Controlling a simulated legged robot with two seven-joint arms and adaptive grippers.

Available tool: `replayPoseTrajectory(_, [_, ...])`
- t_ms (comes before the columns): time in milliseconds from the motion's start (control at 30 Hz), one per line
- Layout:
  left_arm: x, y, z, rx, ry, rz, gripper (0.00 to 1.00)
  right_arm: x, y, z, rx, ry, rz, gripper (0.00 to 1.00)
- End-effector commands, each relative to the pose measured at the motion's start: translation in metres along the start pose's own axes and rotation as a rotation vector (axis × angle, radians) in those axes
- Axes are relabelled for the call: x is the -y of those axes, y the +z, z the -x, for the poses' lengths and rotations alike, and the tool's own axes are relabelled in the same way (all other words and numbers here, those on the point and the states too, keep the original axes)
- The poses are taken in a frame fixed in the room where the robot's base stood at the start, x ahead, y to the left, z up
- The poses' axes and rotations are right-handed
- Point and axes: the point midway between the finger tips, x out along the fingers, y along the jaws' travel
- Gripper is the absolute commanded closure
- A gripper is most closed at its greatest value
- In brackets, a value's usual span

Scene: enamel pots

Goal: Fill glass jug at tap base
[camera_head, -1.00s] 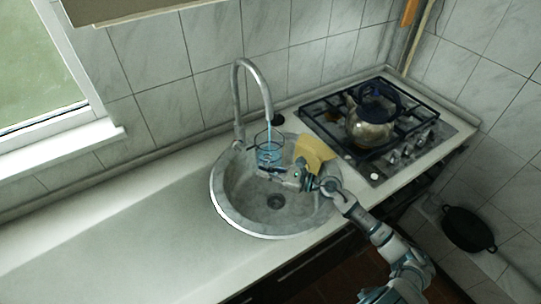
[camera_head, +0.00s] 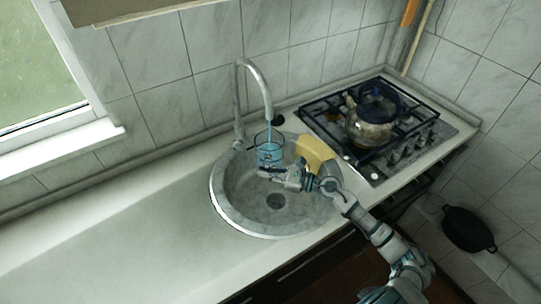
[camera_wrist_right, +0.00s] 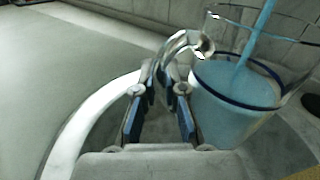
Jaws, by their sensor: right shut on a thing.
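The clear glass jug (camera_head: 269,157) is under the tap, over the back of the sink, with blue water in its lower part. It looks upright in the head view. The curved tap (camera_head: 251,72) pours a thin blue stream into it. In the right wrist view the jug (camera_wrist_right: 232,122) is at the right, with the stream entering it and its clear handle (camera_wrist_right: 168,50) reaching between my fingers. My right gripper (camera_head: 272,171) is shut on that handle; its fingers also show in the right wrist view (camera_wrist_right: 163,92). My left gripper is not in view.
The round grey sink (camera_head: 232,208) surrounds the jug. A yellow cloth or sponge (camera_head: 316,150) lies at its right rim, partly behind my arm. A kettle (camera_head: 371,129) stands on the gas hob (camera_head: 323,121) at the right. The counter (camera_head: 130,235) to the left is clear.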

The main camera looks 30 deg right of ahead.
Motion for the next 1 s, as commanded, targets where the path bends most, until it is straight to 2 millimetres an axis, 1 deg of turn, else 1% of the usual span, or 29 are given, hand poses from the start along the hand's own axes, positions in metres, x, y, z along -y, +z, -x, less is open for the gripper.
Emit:
replayPoseTrajectory(33, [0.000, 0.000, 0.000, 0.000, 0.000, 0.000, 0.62, 0.001, 0.003, 0.000, 0.005, -0.002, 0.005, 1.00])
replayPoseTrajectory(567, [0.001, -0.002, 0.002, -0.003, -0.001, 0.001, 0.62, -0.001, 0.004, 0.001, 0.005, -0.001, 0.005, 1.00])
replayPoseTrajectory(667, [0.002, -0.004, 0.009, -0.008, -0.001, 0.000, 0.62, -0.012, 0.006, 0.004, 0.004, 0.000, 0.004, 1.00])
replayPoseTrajectory(900, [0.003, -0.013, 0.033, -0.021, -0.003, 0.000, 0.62, -0.060, 0.013, 0.021, 0.004, 0.001, 0.003, 1.00])
replayPoseTrajectory(1000, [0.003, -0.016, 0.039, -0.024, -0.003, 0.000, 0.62, -0.078, 0.014, 0.027, 0.005, 0.000, 0.003, 1.00])
